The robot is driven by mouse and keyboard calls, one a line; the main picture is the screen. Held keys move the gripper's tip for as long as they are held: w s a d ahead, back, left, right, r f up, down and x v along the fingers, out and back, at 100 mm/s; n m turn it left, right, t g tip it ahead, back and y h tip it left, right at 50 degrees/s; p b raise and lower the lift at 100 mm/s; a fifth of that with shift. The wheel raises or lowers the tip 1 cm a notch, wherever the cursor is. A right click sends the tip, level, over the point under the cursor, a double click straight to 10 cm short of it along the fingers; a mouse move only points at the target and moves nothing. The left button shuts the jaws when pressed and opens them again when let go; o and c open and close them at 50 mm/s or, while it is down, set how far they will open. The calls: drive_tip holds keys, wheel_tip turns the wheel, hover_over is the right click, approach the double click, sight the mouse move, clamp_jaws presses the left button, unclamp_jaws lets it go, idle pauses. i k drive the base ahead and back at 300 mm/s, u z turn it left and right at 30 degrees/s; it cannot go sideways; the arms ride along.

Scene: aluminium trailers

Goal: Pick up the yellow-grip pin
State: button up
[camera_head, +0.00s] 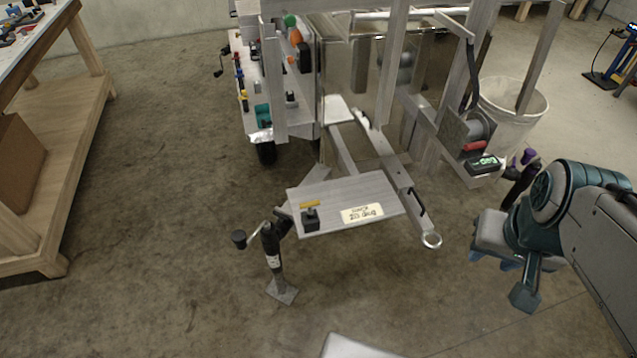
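The yellow-grip pin (310,205) stands upright at the left end of a small aluminium plate (350,190) on the trailer tongue. Its yellow T-shaped grip is on top, and its lower part sits in or on a black block (311,222).
A pale label (362,213) lies on the plate beside the pin. A jack (271,248) with a crank stands just left of it. A wooden workbench (75,100) stands left.

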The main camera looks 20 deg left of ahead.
sight(309, 204)
drive_tip(key=k, duration=0.1)
drive_tip(key=u, duration=1.2)
drive_tip(key=i, duration=0.55)
drive_tip(key=u, duration=1.95)
drive_tip(key=i, duration=1)
drive_tip(key=z, duration=3.15)
